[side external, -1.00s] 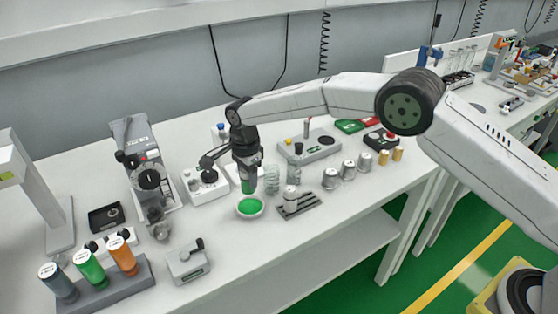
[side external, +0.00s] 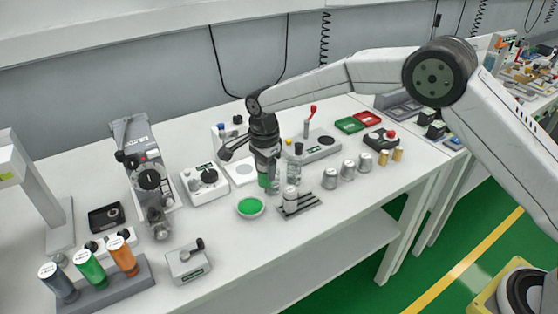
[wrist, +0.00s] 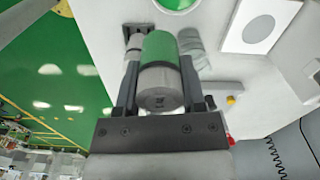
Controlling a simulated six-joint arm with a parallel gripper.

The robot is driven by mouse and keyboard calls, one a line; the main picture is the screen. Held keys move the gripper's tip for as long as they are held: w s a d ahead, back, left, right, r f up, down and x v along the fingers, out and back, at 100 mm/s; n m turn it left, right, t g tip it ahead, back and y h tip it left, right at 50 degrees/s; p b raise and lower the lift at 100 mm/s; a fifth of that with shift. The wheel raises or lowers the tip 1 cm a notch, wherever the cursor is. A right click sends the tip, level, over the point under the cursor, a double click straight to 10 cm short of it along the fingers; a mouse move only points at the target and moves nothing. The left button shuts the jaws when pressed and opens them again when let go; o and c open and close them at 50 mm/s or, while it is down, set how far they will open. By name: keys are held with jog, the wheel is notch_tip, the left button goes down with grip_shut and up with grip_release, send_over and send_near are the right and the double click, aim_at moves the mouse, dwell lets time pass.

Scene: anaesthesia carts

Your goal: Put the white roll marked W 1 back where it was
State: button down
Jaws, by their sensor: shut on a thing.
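My gripper (side external: 268,165) points down over the white table and is shut on a cylinder with a green body and a pale grey-white end (wrist: 160,88). A small dark mark on that end is too blurred to read. Its green lower part shows beneath the jaws in the side view, apart from the green dish. A small white roll (side external: 291,194) stands upright at the slotted grey rack, just right of my gripper; no marking on it is legible. I cannot tell which roll carries W 1.
The round green dish (side external: 250,207) lies left of the gripper. Clear glass vessels (wrist: 192,44) stand close beside the held cylinder. The grey rack (side external: 308,205) is near the front edge. Several metal cups (side external: 348,168) stand right of it.

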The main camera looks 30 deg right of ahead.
jog(key=s+d+r, duration=0.4)
jog(key=s+d, duration=0.8)
jog(key=s, duration=0.5)
jog(key=shift+s+d, duration=0.25)
jog(key=shift+d, duration=0.1)
jog(key=shift+w+r, duration=0.1)
jog(key=shift+w+a+f, duration=0.25)
jog(key=shift+w+f, duration=1.3)
jog(key=shift+w, duration=0.65)
jog(key=shift+w+a+f, duration=0.2)
jog(key=shift+w+f, duration=1.35)
jog(key=shift+w, duration=0.7)
jog(key=shift+w+a+f, duration=0.25)
jog(key=shift+w+f, duration=1.3)
jog(key=shift+w, duration=0.65)
